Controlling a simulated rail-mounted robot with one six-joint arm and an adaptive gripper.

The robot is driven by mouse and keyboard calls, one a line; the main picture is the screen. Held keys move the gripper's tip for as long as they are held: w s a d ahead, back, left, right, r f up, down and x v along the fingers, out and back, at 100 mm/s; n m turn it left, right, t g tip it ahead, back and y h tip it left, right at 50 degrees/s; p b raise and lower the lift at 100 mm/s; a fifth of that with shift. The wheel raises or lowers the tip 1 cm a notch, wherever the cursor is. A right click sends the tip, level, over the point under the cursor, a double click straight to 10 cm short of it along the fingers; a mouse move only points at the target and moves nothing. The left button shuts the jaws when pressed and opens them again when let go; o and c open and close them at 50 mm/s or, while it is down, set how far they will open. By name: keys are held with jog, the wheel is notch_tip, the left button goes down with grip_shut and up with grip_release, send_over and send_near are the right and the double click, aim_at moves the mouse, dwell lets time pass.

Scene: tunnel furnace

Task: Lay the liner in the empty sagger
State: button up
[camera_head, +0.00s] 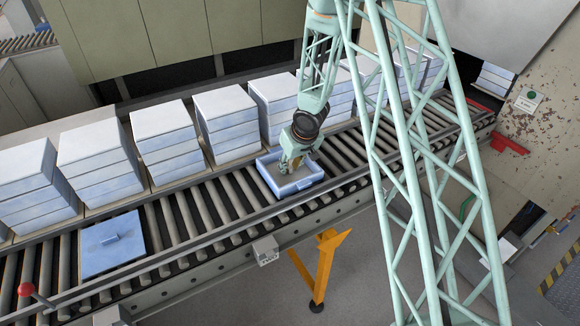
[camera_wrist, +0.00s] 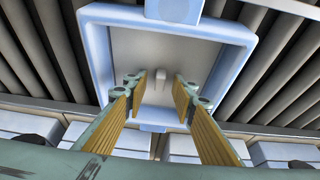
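The sagger (camera_head: 300,189), an open light-blue box, sits on the roller conveyor near the middle of the head view. Its pale rim also shows in the wrist view (camera_wrist: 237,72). My gripper (camera_head: 287,166) points down into the sagger. In the wrist view its two yellow-padded fingers (camera_wrist: 161,84) are apart, on either side of the tab, with a gap visible between them.
A blue lid (camera_head: 112,243) with a small handle lies on the rollers to the left. Stacked saggers (camera_head: 165,140) line the back of the conveyor, close behind the open one. Bare rollers (camera_head: 215,205) lie between lid and sagger. A yellow stand (camera_head: 320,262) is in front.

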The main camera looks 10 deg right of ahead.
jog(key=shift+r, duration=0.15)
jog(key=v, duration=1.1)
jog(key=shift+s+r, duration=0.2)
jog(key=shift+s, duration=0.05)
dwell(0.9)
jog(key=shift+d+r, duration=0.1)
dwell(0.9)
